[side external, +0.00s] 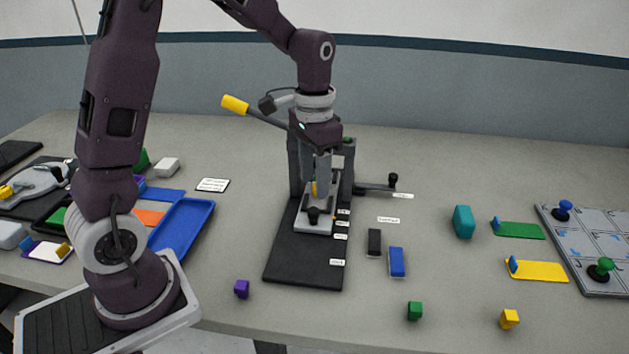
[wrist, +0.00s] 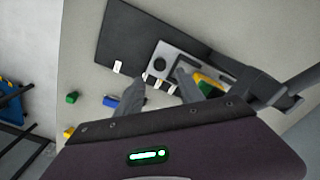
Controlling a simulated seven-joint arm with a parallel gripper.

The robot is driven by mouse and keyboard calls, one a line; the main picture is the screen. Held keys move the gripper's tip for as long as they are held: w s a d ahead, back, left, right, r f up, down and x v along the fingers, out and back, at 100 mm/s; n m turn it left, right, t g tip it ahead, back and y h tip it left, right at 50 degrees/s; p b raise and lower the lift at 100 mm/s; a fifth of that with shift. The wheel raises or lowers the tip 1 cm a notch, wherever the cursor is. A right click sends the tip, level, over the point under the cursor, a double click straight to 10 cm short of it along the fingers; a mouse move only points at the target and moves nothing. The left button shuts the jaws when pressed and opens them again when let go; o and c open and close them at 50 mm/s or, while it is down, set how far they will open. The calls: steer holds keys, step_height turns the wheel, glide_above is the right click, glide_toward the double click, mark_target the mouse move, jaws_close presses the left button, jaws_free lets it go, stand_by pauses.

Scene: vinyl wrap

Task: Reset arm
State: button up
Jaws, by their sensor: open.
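My gripper (side external: 322,178) is above the grey sliding plate with a dark knob (side external: 314,215) of a press-like fixture on a black base (side external: 305,262). In the wrist view my gripper (wrist: 155,88) has its two fingers spread apart, with nothing held between them. The black base (wrist: 140,30) and the dark knob (wrist: 161,62) show past the fingers there. A long lever with a yellow handle (side external: 235,104) rises to the left of my wrist. Whether the fingers touch the fixture, I cannot tell.
A black block (side external: 374,242) and a blue block (side external: 397,262) lie right of the base. A side crank (side external: 393,180) sticks out right. A teal block (side external: 463,221) and a tile board (side external: 590,245) are farther right. A blue tray (side external: 183,222) is left.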

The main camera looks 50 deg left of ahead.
steer(key=s+d+r+t, duration=0.2)
steer(key=s+r, duration=0.1)
steer(key=s, duration=0.3)
steer(key=s+d+r+t, duration=0.1)
steer(key=s+d+r, duration=0.1)
steer(key=s+r, duration=0.2)
steer(key=s+d+r+n+t, duration=0.1)
steer(key=s+d+r+t, duration=0.1)
steer(key=s, duration=0.8)
steer(key=shift+s+d+r+t, duration=0.25)
steer(key=shift+d+r+t, duration=0.05)
steer(key=shift+r, duration=0.55)
